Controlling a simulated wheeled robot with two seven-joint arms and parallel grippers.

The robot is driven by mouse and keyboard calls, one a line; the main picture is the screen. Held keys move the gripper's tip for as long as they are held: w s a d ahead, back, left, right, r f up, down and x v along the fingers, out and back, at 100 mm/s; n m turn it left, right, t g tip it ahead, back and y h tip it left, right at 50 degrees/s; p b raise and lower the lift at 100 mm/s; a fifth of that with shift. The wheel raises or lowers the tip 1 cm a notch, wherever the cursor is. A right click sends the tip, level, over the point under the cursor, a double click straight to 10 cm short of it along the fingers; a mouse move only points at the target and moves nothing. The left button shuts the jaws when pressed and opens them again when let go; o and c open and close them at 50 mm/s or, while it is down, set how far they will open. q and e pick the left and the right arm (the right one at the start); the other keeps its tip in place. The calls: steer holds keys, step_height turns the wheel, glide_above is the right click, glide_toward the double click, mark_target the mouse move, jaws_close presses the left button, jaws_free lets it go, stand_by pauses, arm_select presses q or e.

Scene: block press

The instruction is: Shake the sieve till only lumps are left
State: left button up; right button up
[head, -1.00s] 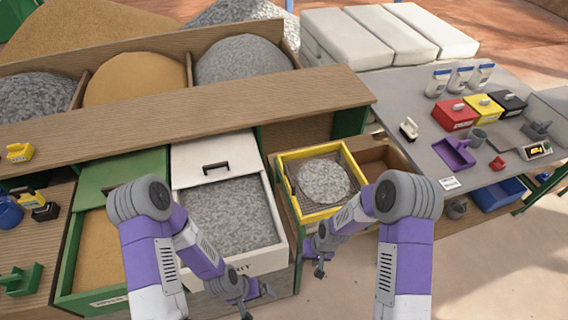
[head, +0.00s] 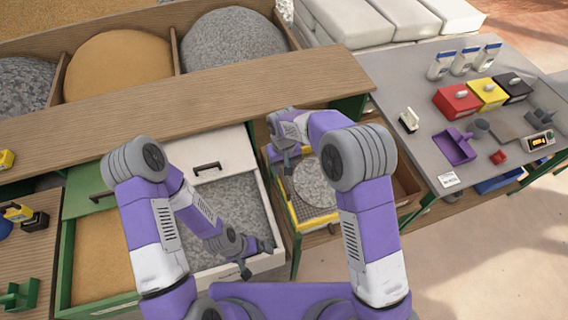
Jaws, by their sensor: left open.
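The sieve, a yellow-rimmed square frame (head: 318,223) with mesh, stands right of the white gravel drawer and is partly hidden by my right arm. A round grey heap (head: 312,187) lies on its mesh; I cannot tell lumps from fine grains. My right gripper (head: 285,163) points down at the sieve's far left corner. I cannot tell whether its jaws are open, or whether it touches the rim. My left gripper (head: 257,259) is open and empty, over the front right edge of the white drawer.
The white drawer (head: 262,264) of grey gravel and the green drawer (head: 66,250) of sand stand pulled out. A wooden shelf (head: 190,108) runs behind them. A grey table (head: 408,90) with boxes, jars and a purple scoop (head: 457,146) stands at right.

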mark_target(284, 180)
steer(key=f, duration=0.7)
steer(key=shift+s+f, duration=0.15)
steer(key=shift+s, duration=0.1)
jaws_close()
